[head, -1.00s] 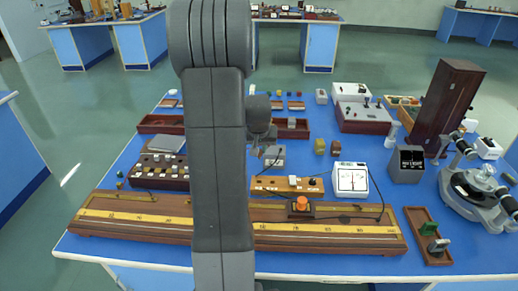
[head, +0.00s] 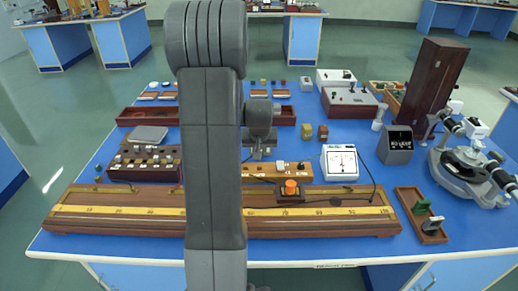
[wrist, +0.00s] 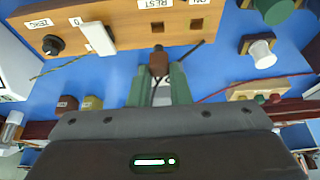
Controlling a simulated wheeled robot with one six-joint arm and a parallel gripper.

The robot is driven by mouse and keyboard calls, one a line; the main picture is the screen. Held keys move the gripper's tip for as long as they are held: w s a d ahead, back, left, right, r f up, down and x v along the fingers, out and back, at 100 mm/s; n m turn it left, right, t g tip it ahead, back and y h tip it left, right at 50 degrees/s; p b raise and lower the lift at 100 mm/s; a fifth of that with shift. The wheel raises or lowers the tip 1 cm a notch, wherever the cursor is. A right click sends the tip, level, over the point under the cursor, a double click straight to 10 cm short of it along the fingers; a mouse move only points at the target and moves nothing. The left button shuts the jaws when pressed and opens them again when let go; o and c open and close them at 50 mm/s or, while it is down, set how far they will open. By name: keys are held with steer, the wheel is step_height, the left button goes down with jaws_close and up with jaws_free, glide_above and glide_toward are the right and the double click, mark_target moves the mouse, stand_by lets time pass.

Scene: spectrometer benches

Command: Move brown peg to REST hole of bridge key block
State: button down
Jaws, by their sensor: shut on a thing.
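My gripper (wrist: 159,80) has green fingers shut on the brown peg (wrist: 158,62); the peg's top end sticks out between the fingertips. The bridge key block (wrist: 125,30) is an orange-brown wooden board just beyond the peg in the wrist view. In the head view the block (head: 262,171) lies behind the long ruled board, partly hidden by my arm.
A black knob (wrist: 53,45) and white lever (wrist: 97,38) stand on the block. A white meter (head: 340,162) is right of it, with a cable. An orange-knobbed slider (head: 290,187) sits on the ruled board (head: 345,222) in front.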

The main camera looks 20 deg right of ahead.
steer(key=shift+f+b, duration=1.6)
steer(key=shift+f, duration=0.85)
steer(key=c, duration=1.3)
jaws_free()
steer(key=shift+o, duration=0.2)
steer(key=v, duration=1.4)
steer(key=shift+f, duration=0.15)
